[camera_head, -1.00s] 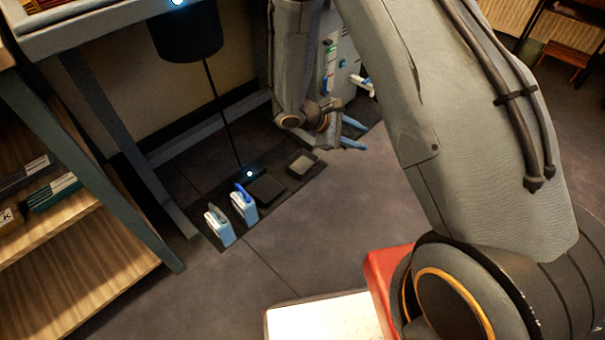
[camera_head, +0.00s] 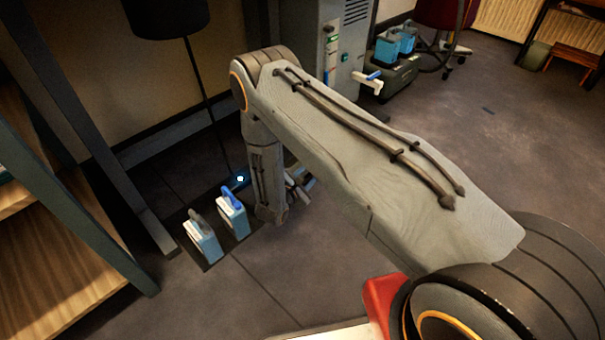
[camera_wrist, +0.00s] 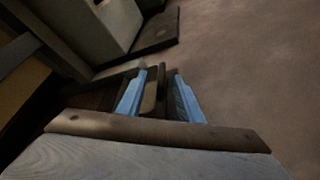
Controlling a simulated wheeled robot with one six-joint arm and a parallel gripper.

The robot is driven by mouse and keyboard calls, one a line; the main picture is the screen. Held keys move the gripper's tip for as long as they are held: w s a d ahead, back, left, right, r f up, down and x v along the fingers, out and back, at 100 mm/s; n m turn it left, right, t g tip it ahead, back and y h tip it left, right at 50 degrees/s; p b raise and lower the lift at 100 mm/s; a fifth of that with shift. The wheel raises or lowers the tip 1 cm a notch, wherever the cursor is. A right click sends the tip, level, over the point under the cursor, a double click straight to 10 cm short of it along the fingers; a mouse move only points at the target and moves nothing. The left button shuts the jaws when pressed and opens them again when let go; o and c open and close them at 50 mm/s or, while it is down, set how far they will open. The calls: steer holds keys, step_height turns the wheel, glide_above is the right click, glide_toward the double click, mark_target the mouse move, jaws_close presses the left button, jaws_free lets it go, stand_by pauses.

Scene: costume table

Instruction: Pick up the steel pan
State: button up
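In the wrist view, my gripper (camera_wrist: 160,76) has its two blue fingers apart, pointing down toward the floor. A small dark-rimmed pan with a paler inside, which looks like the steel pan (camera_wrist: 150,93), shows between the fingers, its right wall running up the gap. I cannot tell whether either finger touches it. In the head view, my forearm hides the pan and most of the gripper; only a bit of the gripper (camera_head: 302,186) shows right of the forearm.
Two blue-and-white containers, one left (camera_head: 202,237) and one right (camera_head: 233,213), stand on the dark mat left of my forearm. A grey cabinet (camera_head: 338,45) stands behind. A wooden shelf (camera_head: 40,245) is at the left.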

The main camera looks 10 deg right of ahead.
steer(key=b+x, duration=0.1)
steer(key=x, duration=0.1)
steer(key=b+x, duration=0.2)
steer(key=x, duration=0.1)
steer(key=shift+w+d+f+b, duration=0.1)
steer(key=shift+d+f+b, duration=0.15)
steer(key=shift+f+b, duration=0.15)
steer(key=shift+w+d, duration=0.2)
steer(key=shift+w, duration=0.1)
jaws_close()
stand_by(1.0)
